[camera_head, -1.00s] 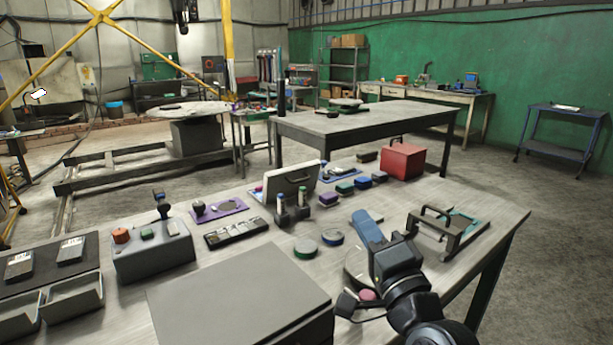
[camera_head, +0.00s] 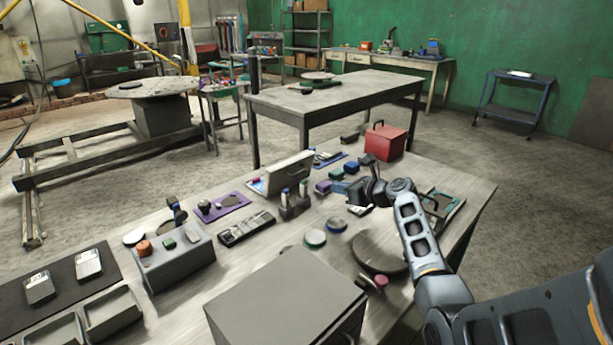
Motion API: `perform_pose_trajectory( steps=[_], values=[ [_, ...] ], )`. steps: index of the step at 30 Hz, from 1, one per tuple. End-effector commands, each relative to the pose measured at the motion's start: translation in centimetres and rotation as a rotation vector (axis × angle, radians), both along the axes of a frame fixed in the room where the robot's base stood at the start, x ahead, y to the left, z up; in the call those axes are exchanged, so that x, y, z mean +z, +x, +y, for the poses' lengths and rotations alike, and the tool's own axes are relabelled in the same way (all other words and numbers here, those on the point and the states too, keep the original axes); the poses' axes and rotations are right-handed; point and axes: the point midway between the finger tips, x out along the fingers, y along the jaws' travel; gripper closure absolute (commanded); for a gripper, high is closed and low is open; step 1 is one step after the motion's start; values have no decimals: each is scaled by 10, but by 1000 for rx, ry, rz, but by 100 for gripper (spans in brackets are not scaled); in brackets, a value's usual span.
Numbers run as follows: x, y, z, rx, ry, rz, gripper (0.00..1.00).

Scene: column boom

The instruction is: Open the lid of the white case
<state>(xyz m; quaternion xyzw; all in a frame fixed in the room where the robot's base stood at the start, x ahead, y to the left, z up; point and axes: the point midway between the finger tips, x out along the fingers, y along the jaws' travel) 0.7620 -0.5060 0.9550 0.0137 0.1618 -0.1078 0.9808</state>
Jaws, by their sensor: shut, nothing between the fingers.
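The white case (camera_head: 290,172) is on the far part of the near table. Its pale panel with a dark handle stands tilted, and a colourful surface shows at its left end. Much of the case body is hidden behind the panel. My gripper (camera_head: 337,187) is to the right of the case, apart from it in the picture, pointing left. It is shut and empty, near the small purple and blue blocks. Whether it touches a block cannot be told.
A dark holder with upright cylinders (camera_head: 294,205) stands in front of the case. A red box (camera_head: 385,142) is behind and right of my gripper. A large grey box (camera_head: 285,300) and a round disc (camera_head: 380,252) occupy the near side.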

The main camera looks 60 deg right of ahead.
Motion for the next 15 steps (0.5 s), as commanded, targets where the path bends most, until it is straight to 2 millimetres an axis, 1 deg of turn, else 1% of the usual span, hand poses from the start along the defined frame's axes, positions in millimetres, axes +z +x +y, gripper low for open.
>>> perform_pose_trajectory(
  steps=[7,15],
  values=[
    [-16,29,-6,2,0,0,100],
    [-27,60,-13,3,-3,1,100]
  ],
)
